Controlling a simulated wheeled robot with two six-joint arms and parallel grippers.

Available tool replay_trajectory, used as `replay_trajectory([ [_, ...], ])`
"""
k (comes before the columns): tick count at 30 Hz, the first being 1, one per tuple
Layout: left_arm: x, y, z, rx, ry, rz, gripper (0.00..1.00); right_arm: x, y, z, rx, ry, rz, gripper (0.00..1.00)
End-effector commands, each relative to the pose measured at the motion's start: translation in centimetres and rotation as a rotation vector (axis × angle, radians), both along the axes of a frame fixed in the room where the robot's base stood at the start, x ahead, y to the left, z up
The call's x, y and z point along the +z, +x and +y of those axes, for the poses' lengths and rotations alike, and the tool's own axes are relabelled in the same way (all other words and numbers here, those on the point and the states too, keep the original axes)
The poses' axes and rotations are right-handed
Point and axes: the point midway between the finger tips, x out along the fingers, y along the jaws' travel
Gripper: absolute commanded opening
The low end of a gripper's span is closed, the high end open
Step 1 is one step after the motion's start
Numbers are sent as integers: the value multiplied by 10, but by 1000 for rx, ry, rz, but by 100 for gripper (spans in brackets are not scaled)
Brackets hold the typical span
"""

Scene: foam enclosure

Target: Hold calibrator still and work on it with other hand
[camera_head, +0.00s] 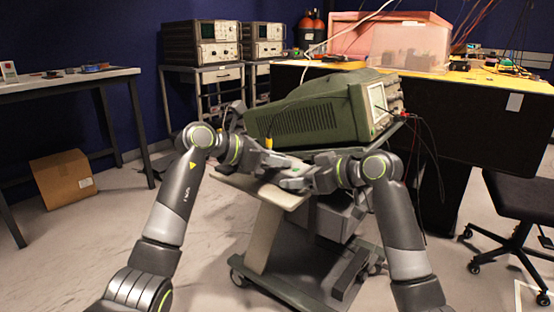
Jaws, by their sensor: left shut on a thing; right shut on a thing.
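My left gripper (262,159) and my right gripper (290,180) meet close together over the front of a wheeled cart. A small light grey piece with a green mark (296,168), which may be the calibrator, lies between them. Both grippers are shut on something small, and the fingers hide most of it. I cannot tell exactly which part each one grips. A small yellow-tipped piece (268,143) stands upright just above my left gripper. A large green instrument with a screen (310,115) sits tilted on the cart right behind the grippers.
The cart (272,235) has a lower shelf and casters. Dark leads (428,145) hang from the instrument's right side. A black-sided bench (480,120) stands behind right, a chair (515,205) at right, a cardboard box (65,178) and table (65,82) at left.

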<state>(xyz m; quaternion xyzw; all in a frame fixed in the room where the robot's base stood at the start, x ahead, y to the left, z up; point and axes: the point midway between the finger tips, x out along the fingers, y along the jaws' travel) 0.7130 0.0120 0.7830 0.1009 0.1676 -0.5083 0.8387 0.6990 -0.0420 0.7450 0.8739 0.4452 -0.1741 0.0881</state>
Motion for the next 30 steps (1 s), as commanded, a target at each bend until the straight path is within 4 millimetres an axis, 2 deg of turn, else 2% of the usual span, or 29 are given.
replay_trajectory([
  [21, -1, -8, -7, 407, 1, 0, 0, 0, 0, 0, 1, -2, -1, 29],
  [30, -1, -8, -7, 485, 1, 0, 0, 0, 0, 0, 1, 0, 0, 29],
])
